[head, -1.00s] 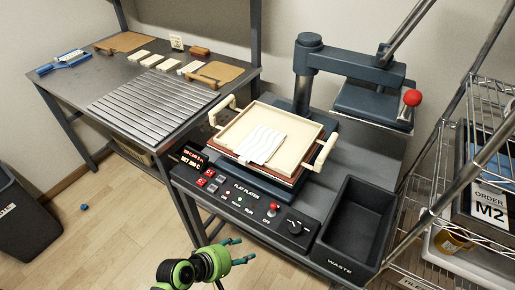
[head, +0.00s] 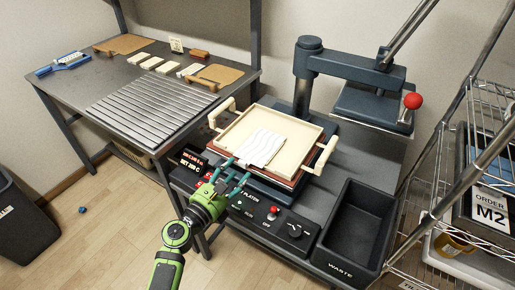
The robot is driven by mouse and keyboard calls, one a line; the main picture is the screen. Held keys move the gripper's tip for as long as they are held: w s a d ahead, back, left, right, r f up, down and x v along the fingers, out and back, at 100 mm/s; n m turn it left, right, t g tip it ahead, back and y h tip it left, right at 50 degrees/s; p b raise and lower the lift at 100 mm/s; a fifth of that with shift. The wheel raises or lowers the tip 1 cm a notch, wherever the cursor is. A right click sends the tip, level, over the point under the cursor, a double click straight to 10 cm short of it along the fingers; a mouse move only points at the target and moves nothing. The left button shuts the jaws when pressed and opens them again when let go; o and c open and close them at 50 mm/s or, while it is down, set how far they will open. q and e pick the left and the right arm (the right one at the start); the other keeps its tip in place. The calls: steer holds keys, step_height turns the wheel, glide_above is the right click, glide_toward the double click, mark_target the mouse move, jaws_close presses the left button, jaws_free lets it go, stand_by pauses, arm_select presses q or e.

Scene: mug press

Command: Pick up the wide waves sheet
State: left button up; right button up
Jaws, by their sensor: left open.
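The wide waves sheet (head: 262,146) is white with wavy grey lines. It lies in the cream tray (head: 296,166) with two side handles on the press's flat platen, and its near end reaches the tray's front edge. My left gripper (head: 232,172) is green with teal fingers. It is open and empty over the front of the control panel, just in front of the tray and close to the sheet's near end. It hides part of the panel. My right gripper is not in view.
The press head with a red knob (head: 413,101) is swung clear to the right of the tray. A black waste bin (head: 354,228) sits at front right, beside a wire rack.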

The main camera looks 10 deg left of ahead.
mark_target(242, 165)
arm_select(q)
steer(key=shift+x, duration=1.55)
steer(key=shift+a+f, duration=0.1)
steer(key=c, duration=0.8)
